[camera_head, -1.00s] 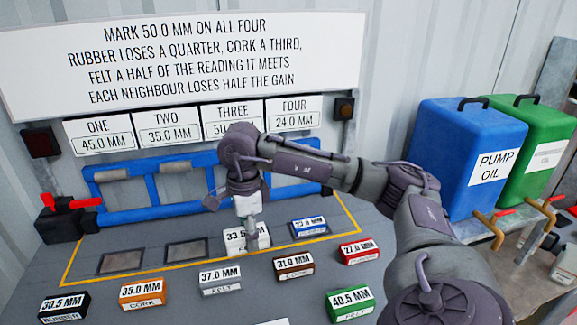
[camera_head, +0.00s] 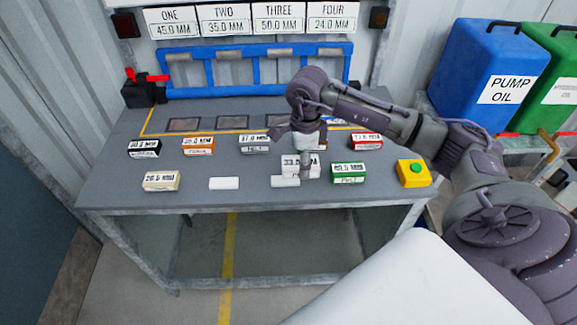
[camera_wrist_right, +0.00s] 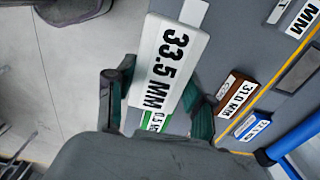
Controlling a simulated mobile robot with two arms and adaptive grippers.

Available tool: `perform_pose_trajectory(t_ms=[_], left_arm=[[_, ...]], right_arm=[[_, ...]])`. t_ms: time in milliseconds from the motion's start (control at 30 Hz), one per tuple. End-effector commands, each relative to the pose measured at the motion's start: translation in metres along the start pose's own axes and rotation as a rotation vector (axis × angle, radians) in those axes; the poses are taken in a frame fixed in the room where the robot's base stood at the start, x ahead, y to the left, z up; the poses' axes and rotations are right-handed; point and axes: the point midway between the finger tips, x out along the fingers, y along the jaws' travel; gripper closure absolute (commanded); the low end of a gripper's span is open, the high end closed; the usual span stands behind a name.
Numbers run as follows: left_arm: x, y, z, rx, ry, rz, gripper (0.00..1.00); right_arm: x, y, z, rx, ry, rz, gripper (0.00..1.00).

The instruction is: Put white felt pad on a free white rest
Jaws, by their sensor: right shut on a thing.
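The white felt pad, a block labelled 33.5 MM (camera_head: 293,162), is in my right gripper (camera_head: 305,172). In the wrist view the pad (camera_wrist_right: 165,60) lies between the two fingers (camera_wrist_right: 160,105), which are shut on it. Two plain white rests are near the front of the bench: the left one (camera_head: 224,183) is bare, and the right one (camera_head: 284,182) shows just in front of and below the pad. I cannot tell whether the pad touches the right rest or hangs above it. My left gripper is not in view.
A green block (camera_head: 350,172) stands close right of the pad, with a yellow box with a green button (camera_head: 412,173) beyond. A cream block (camera_head: 161,181) sits left of the rests. Several labelled blocks line the row behind. The bench's front edge (camera_head: 250,207) is near.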

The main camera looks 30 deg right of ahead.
Motion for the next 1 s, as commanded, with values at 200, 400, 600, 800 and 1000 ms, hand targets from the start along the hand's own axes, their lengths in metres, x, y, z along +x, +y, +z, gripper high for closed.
perform_pose_trajectory(t_ms=[200,400,600,800,1000], left_arm=[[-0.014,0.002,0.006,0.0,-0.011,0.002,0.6],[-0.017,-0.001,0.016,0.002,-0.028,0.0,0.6],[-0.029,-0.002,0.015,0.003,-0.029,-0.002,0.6],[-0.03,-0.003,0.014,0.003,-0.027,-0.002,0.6],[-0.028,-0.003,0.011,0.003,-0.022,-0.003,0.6]], right_arm=[[0.022,-0.027,0.031,0.0,-0.001,0.002,0.82],[0.033,-0.034,0.038,-0.001,0.001,0.001,0.82],[0.06,-0.033,0.038,-0.001,0.002,0.004,0.82],[0.071,-0.034,0.038,-0.001,0.0,0.0,0.82],[0.072,-0.034,0.038,-0.001,0.001,0.0,0.82]])
